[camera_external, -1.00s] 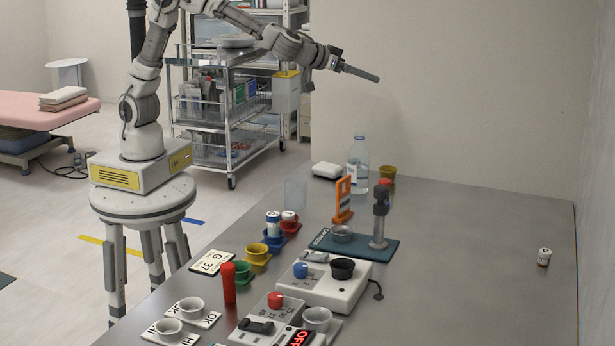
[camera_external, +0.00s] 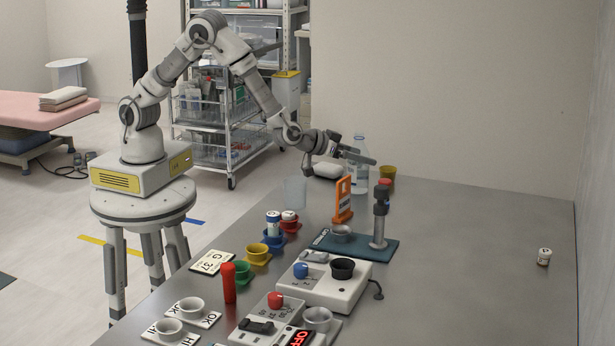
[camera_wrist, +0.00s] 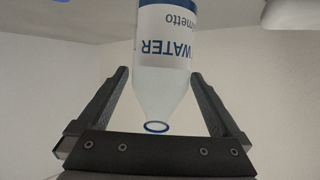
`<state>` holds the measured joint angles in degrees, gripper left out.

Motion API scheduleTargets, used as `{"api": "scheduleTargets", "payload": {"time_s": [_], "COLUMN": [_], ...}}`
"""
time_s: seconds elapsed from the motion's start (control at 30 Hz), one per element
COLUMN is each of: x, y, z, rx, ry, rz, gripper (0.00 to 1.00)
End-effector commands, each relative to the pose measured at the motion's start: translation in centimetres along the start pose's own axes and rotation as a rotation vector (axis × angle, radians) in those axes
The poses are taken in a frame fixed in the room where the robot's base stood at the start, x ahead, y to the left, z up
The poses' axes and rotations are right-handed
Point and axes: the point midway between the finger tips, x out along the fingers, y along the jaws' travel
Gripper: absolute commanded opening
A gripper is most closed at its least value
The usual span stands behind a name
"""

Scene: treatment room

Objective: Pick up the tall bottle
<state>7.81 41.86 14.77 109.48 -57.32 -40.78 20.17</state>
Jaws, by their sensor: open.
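The fingers are open, with visible gaps on both sides of the bottle.
An orange frame (camera_external: 343,200) and a dark upright post on a teal base (camera_external: 355,245) stand in front. The table's right side is mostly clear.

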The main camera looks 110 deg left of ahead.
Motion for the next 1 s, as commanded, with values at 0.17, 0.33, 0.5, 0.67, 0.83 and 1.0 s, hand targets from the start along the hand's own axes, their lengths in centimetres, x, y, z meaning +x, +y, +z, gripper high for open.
{"api": "scheduleTargets", "payload": {"time_s": [0.17, 0.33, 0.5, 0.67, 0.83, 1.0], "x": [1.2, 3.5, 4.2, 4.2, 4.1, 4.1], "y": [-0.1, -0.1, 0.0, 0.0, 0.0, 0.0], "z": [3.0, 2.8, 2.7, 2.7, 2.7, 2.7], "rx": [0.002, -0.002, -0.001, -0.001, -0.001, -0.001], "ry": [-0.002, 0.002, 0.001, 0.001, 0.001, 0.001], "rz": [-0.002, -0.002, 0.000, 0.000, 0.000, 0.000], "gripper": [1.00, 1.00, 1.00, 1.00, 0.69, 0.39]}}
